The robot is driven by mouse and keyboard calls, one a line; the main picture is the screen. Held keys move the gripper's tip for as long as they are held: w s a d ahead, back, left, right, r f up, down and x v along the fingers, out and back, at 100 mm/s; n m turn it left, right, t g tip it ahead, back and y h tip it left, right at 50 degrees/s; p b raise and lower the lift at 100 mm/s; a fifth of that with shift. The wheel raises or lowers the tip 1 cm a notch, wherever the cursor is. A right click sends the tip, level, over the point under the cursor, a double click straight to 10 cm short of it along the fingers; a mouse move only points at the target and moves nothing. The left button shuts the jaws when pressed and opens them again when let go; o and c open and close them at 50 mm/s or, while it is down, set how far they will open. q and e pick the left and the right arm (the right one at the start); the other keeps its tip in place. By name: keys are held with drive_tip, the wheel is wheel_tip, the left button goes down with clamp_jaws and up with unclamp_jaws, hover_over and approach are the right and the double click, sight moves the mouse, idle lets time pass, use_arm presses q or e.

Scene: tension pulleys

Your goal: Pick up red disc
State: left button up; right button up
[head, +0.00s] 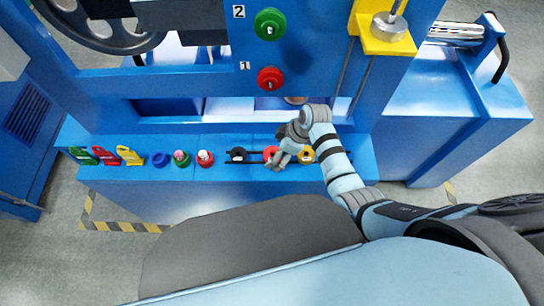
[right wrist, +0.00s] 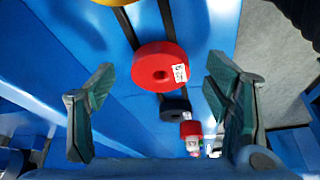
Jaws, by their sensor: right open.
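The red disc (head: 269,151) sits on the dark rails along the blue ledge, partly hidden by my right gripper in the head view. In the right wrist view my right gripper (right wrist: 160,78) is open, with one finger to each side of the disc and clear space between. My left gripper is not in view.
A black disc (head: 237,154) and a yellow disc (head: 308,154) flank the red one on the rails. Farther left are red, pink-green and blue round parts and several coloured tags (head: 130,156). Red (head: 270,78) and green (head: 270,24) knobs are on the blue machine frame above.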

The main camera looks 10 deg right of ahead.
drive_tip(key=shift+a+f, duration=0.1)
drive_tip(key=shift+f, duration=0.35)
drive_tip(key=shift+r, duration=0.1)
drive_tip(key=c, duration=1.6)
wheel_tip(320, 180, up, 10)
drive_tip(key=p, duration=0.3)
